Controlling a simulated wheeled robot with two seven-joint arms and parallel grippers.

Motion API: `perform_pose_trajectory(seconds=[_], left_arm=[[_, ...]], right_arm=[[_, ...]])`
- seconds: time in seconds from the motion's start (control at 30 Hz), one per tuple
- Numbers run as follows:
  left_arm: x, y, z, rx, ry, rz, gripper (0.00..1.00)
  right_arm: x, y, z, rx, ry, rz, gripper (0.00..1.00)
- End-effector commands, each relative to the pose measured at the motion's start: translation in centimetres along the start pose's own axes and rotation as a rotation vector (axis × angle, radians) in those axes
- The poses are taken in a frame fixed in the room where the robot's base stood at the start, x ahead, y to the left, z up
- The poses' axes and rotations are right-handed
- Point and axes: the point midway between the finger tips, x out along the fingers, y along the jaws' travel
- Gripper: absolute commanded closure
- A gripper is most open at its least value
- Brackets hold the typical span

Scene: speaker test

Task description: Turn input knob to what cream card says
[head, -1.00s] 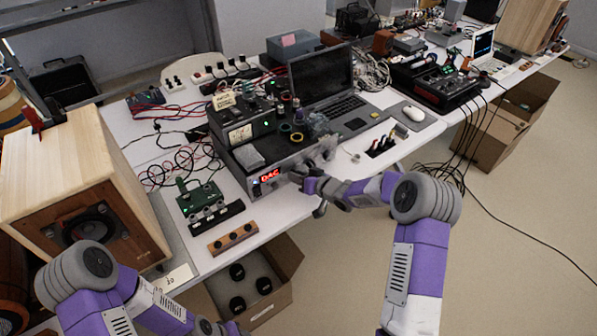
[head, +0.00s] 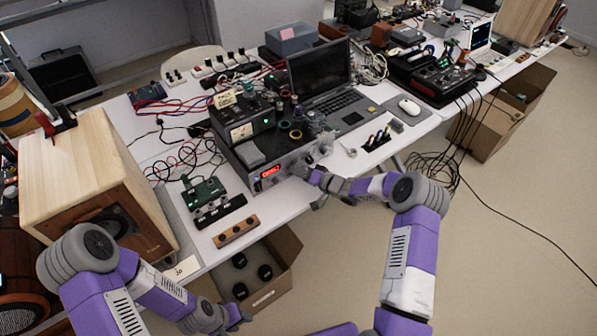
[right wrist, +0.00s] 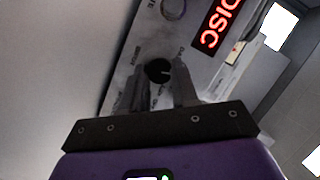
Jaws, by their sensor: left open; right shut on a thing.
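The silver-fronted amplifier (head: 262,186) stands on the white table, its red display (head: 270,171) lit. In the right wrist view the display (right wrist: 218,25) reads "DISC". The black input knob (right wrist: 158,71) is on its front panel. My right gripper (right wrist: 157,78) is shut on the knob, one finger on each side; it also shows at the panel in the head view (head: 312,176). A small cream card (head: 225,99) stands on top of the stacked gear, its writing too small to read. My left gripper (head: 238,318) is open and empty, low in front of the table.
A wooden speaker (head: 85,175) stands at left. A wooden block with dark knobs (head: 236,231) and a green circuit board (head: 203,192) lie near the table edge. An open laptop (head: 322,75) is behind. A cardboard box (head: 285,262) sits below.

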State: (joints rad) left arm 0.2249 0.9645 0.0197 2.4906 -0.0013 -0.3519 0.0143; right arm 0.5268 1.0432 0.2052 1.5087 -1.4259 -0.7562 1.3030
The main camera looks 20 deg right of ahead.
Motion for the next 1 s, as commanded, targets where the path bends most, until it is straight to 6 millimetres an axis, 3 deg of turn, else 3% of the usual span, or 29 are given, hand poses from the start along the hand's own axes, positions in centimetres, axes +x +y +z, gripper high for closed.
perform_pose_trajectory(seconds=[0.43, 0.47, 0.6, 0.87, 1.0], left_arm=[[0.0, 0.0, 0.0, 0.000, 0.000, 0.000, 0.57], [0.0, 0.0, 0.0, 0.000, 0.000, 0.000, 0.57], [0.0, 0.0, 0.0, 0.000, 0.000, 0.000, 0.57], [0.0, 0.0, 0.0, 0.000, 0.000, 0.000, 0.57], [-0.3, 0.1, 0.0, 0.000, 0.000, 0.000, 0.57]], right_arm=[[0.0, 0.1, 0.0, 0.010, 0.000, -0.003, 1.00], [0.0, 0.1, 0.0, 0.010, 0.000, -0.003, 0.68], [0.0, 0.1, 0.0, 0.009, 0.000, -0.003, 0.47], [0.0, 0.0, 0.0, 0.009, 0.000, -0.003, 0.46], [-1.0, 0.1, -0.1, 0.010, 0.000, 0.000, 0.46]])
